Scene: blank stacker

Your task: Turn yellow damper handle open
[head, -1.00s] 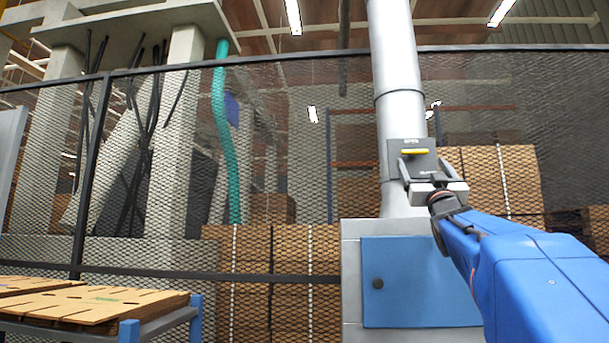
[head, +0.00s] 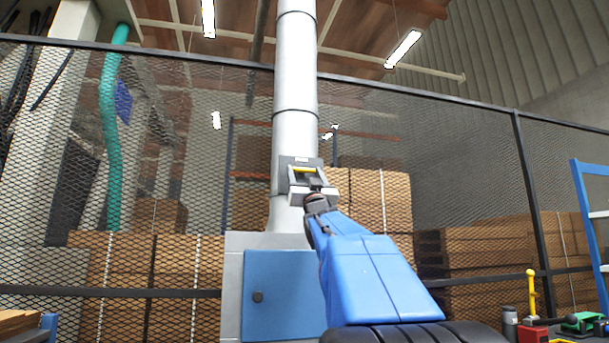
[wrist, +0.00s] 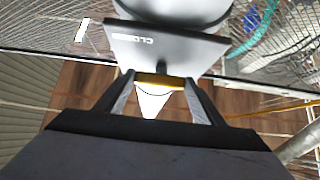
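The yellow damper handle (head: 304,170) is a short bar lying level on a grey plate (head: 285,165) on the silver duct. In the wrist view the handle (wrist: 158,80) lies between my fingertips, with its length running from one finger toward the other. The dark plate (wrist: 165,48) behind it bears a label that appears to start "CLO". My gripper (head: 306,178) is at the handle with its fingers spread, one at each end of the bar. Whether the fingertips touch the bar's ends is hard to tell.
The silver duct (head: 295,90) rises from a grey cabinet with a blue door (head: 290,290). A mesh fence (head: 400,150) stands behind, with stacked brown boxes (head: 480,255) beyond it. A yellow lever (head: 531,290) and other items are at lower right.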

